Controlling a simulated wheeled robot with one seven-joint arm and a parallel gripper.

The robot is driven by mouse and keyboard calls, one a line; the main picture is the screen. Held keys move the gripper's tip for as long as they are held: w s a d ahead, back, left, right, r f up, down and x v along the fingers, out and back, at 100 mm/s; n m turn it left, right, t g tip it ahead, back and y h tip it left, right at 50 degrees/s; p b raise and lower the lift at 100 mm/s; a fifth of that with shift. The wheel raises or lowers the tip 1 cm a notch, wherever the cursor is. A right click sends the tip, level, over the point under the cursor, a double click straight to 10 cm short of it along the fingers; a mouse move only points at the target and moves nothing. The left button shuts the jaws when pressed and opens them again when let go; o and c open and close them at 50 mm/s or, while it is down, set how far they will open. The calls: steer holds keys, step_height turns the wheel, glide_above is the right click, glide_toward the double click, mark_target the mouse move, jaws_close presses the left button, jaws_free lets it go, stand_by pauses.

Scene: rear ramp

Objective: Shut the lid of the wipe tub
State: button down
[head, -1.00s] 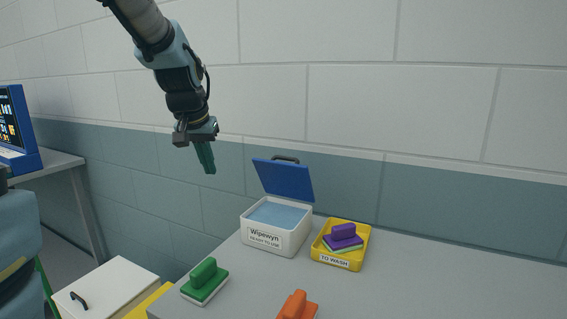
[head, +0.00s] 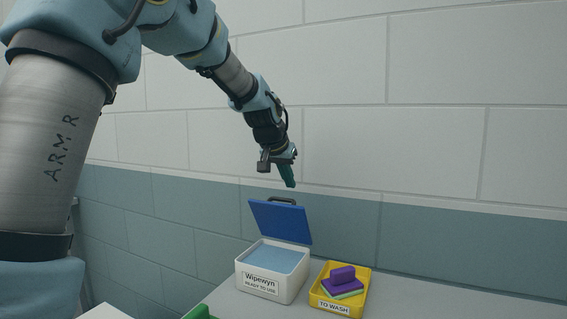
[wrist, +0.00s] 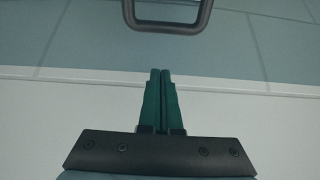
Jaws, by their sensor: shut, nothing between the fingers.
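The white wipe tub (head: 272,287), labelled "Wipewyn", stands on the grey table with light blue wipes inside. Its blue lid (head: 281,221) is open, tilted up at the back of the tub. A dark handle (head: 281,199) sits at the lid's top edge; a dark handle loop also shows at the top of the wrist view (wrist: 167,27). My gripper (head: 290,184) is above the lid's top edge, pointing down, apart from it in the head view. Its green fingers are together and empty in the wrist view (wrist: 160,72).
A yellow tray (head: 322,301) marked "TO WASH" stands just right of the tub, holding a purple-topped pad (head: 343,278). A green-handled item (head: 200,313) shows at the bottom edge. The table right of the tray (head: 430,300) is clear. A block wall rises behind.

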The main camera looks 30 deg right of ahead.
mark_target(284, 216)
steer(key=shift+s+a+f+p, duration=0.25)
steer(key=shift+s+a+f, duration=0.3)
steer(key=shift+a, duration=0.1)
steer(key=shift+s+a+f+p, duration=0.25)
steer(key=shift+s+a+f, duration=0.2)
steer(key=shift+a, duration=0.2)
steer(key=shift+f+b, duration=0.15)
steer(key=shift+b, duration=0.25)
steer(key=shift+a+f+b, duration=0.1)
steer(key=shift+a+b, duration=0.05)
steer(key=shift+b, duration=0.15)
steer(key=shift+s+a+h, duration=0.15)
steer(key=shift+h, duration=0.15)
steer(key=shift+b, duration=0.35)
